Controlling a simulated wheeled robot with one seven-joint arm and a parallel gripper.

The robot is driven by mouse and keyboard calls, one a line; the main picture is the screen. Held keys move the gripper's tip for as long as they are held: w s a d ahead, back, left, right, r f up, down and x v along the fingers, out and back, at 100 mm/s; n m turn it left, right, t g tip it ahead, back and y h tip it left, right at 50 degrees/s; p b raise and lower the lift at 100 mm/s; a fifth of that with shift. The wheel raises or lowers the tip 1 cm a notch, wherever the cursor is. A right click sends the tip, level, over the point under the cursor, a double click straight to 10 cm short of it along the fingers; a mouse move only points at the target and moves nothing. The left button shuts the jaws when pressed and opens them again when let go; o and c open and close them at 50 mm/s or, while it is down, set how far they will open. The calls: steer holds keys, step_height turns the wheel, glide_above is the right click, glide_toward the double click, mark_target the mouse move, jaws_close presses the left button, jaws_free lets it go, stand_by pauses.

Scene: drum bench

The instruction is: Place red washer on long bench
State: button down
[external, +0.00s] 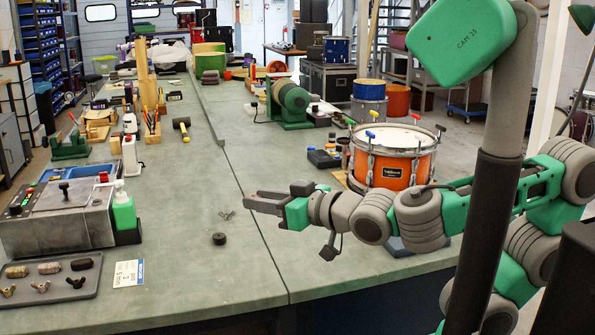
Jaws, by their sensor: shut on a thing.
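My gripper (264,203) is low over the green-grey work surface near the middle of the external view, its jaws pointing left. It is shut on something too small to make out. I cannot pick out a red washer anywhere in the view. The long bench (185,268) runs from the front left to the back, and a dark seam parts it from the surface on the right. The jaws are close to this seam; their exact height above the surface is unclear.
A black ring (219,239) and small metal bits (227,215) lie near the jaws. An orange drum (397,172) stands behind my arm. A metal box (58,220), a green bottle (123,208) and a tray (83,291) are at left. The front middle is mostly clear.

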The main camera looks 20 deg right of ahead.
steer(key=s+f+n+g+y, duration=0.1)
steer(key=s+f, duration=0.3)
steer(key=f, duration=0.3)
steer(key=shift+a, duration=0.45)
